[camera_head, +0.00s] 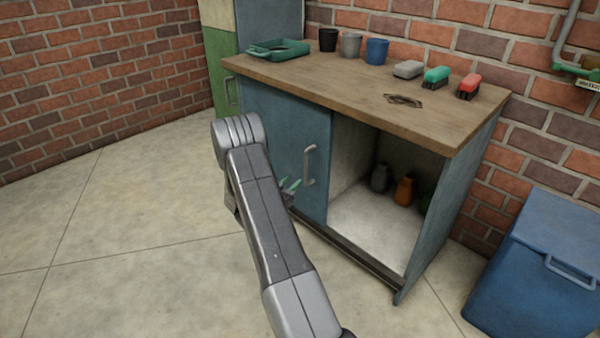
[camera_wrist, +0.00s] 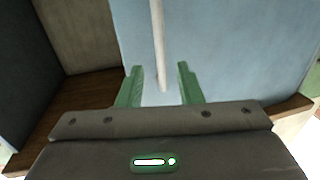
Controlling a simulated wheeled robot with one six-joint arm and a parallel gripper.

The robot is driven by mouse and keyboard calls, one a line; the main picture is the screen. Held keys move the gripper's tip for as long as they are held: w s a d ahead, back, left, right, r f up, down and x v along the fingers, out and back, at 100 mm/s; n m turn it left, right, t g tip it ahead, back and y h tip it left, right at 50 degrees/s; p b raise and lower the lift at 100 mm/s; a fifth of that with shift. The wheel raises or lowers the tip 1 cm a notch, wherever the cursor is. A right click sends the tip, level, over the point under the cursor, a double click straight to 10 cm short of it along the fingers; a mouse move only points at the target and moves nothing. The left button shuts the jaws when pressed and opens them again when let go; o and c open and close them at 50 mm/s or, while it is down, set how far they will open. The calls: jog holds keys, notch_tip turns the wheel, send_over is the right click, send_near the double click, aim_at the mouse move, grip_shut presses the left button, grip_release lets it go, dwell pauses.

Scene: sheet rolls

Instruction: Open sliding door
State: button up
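The blue sliding door (camera_head: 285,140) of the cabinet covers its left part; the right part of the front stands open. A pale upright bar handle (camera_head: 309,165) is on the door near its right edge. The door (camera_wrist: 215,45) and handle (camera_wrist: 158,45) fill the middle of the wrist view. My gripper (camera_head: 292,186) is low in front of the door, just left of the handle in the head view, partly hidden by my arm. In the wrist view its green fingers (camera_wrist: 159,72) are apart, and the handle appears in line between them. Contact with the handle cannot be told.
The open cabinet compartment holds a grey bottle (camera_head: 380,177), an orange bottle (camera_head: 404,190) and a partly hidden green one. A wooden top (camera_head: 340,80) carries a tray, cups and brushes. A blue bin (camera_head: 535,270) stands at right. Floor at left is clear.

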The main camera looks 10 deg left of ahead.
aim_at(305, 170)
jog(key=v, duration=0.4)
jog(key=b+x, duration=0.2)
jog(key=x, duration=1.1)
jog(key=shift+w+d+f+b, duration=0.1)
jog(key=shift+w+f+b, duration=0.1)
jog(key=shift+b, duration=0.2)
jog(key=shift+w+d+r, duration=0.1)
jog(key=shift+w, duration=0.05)
